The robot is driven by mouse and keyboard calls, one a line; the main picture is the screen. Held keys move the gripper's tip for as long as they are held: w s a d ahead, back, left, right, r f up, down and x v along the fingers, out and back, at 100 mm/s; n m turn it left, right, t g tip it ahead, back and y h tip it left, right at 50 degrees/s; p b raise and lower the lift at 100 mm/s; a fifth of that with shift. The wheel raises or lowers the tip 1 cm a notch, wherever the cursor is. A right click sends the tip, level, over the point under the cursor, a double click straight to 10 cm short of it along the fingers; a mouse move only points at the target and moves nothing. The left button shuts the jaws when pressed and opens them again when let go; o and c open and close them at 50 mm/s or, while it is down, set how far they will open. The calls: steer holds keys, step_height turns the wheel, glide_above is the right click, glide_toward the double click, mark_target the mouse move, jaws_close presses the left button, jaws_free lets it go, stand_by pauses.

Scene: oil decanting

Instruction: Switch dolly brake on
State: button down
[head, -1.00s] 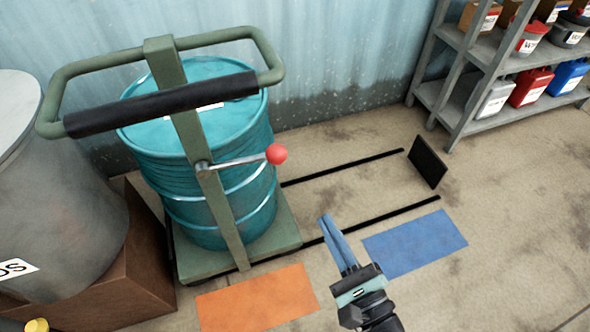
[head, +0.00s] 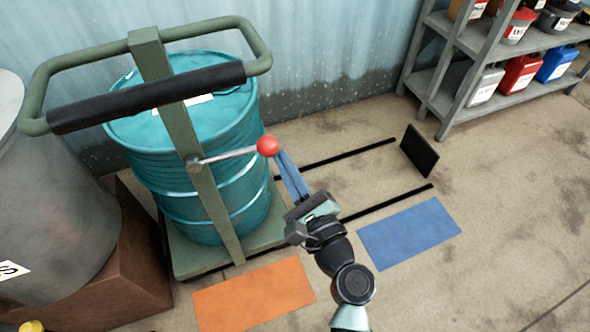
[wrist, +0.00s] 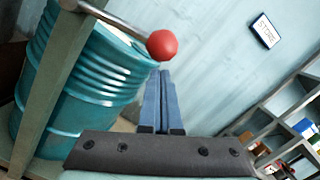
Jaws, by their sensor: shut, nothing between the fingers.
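The green dolly (head: 152,60) carries a teal drum (head: 225,130) on its base and has a black-gripped handle (head: 150,97). The brake lever (head: 225,157) is a metal rod ending in a red ball knob (head: 267,145); it points right and slightly up from the dolly's post. In the wrist view the red knob (wrist: 162,45) is just beyond and slightly left of the fingertips. My gripper (head: 281,153) has its blue fingers shut and empty, with the tips close beside the knob. Whether they touch it I cannot tell. The wrist view also shows the shut fingers (wrist: 160,75).
An orange floor patch (head: 255,295) and a blue floor patch (head: 408,233) lie in front. Black floor lines lead to a black stop plate (head: 419,151). A grey shelf (head: 440,85) stands back right; a grey tank (head: 60,220) stands left. The right floor is clear.

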mark_target(271, 137)
steer(key=shift+r, duration=0.1)
stand_by(0.3)
steer(key=shift+r+n+p, duration=0.3)
steer(key=shift+r+n, duration=0.1)
steer(key=shift+r, duration=0.1)
steer(key=shift+r, duration=0.1)
steer(key=r+n+p, duration=0.1)
steer(key=r+n, duration=0.1)
steer(key=a+r+n+p, duration=0.1)
steer(key=r+n+p, duration=0.1)
steer(key=a+r+n+p, duration=0.1)
steer(key=r, duration=0.2)
steer(key=shift+s+n+g+y+p, duration=0.3)
steer(key=shift+n+g+y+p, duration=0.1)
steer(key=s+a+r+n+g+p, duration=0.1)
steer(key=s+a+r+n+p, duration=0.1)
steer(key=a+r+n+p, duration=0.2)
steer(key=a+r+n, duration=0.1)
steer(key=a+n, duration=0.1)
steer(key=shift+n+p, duration=0.3)
steer(key=shift+p, duration=0.05)
